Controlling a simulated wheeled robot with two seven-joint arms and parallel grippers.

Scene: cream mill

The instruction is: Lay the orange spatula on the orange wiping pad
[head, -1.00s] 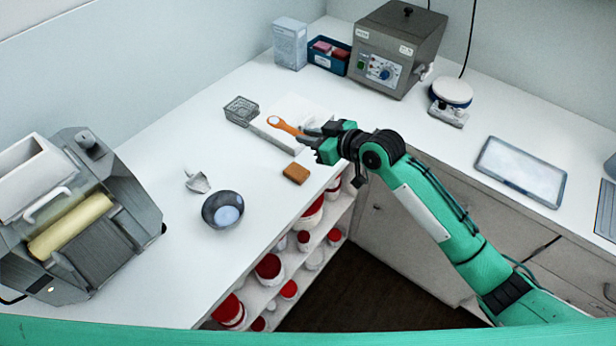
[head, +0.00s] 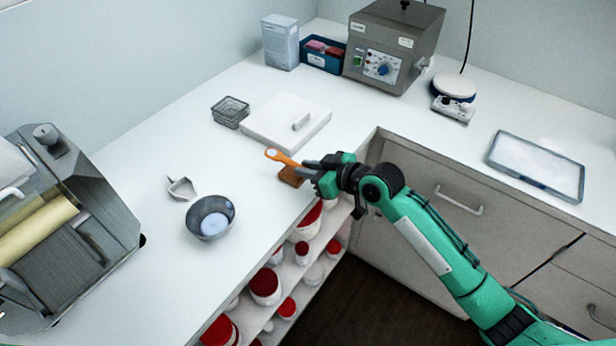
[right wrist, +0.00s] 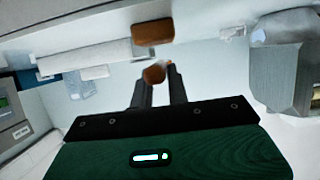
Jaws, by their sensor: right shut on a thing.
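The orange spatula (head: 281,157) is held by its handle in my right gripper (head: 308,167), its round head pointing to the upper left. My right gripper is shut on it. The orange-brown wiping pad (head: 290,178) lies flat near the counter's front edge, just below the spatula and fingertips in the head view. In the right wrist view the spatula's rounded handle end (right wrist: 154,74) shows between the fingers, and the pad (right wrist: 153,32) shows beyond, apart from it in the picture. The exact height above the pad is hard to tell. My left gripper is out of view.
A white slab (head: 270,130) with a small raised block lies behind the pad. A wire basket (head: 229,111), a dark bowl (head: 210,218) and a small scoop (head: 181,188) stand to the left. Open shelves with red-lidded tubs (head: 265,285) lie below the front edge.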

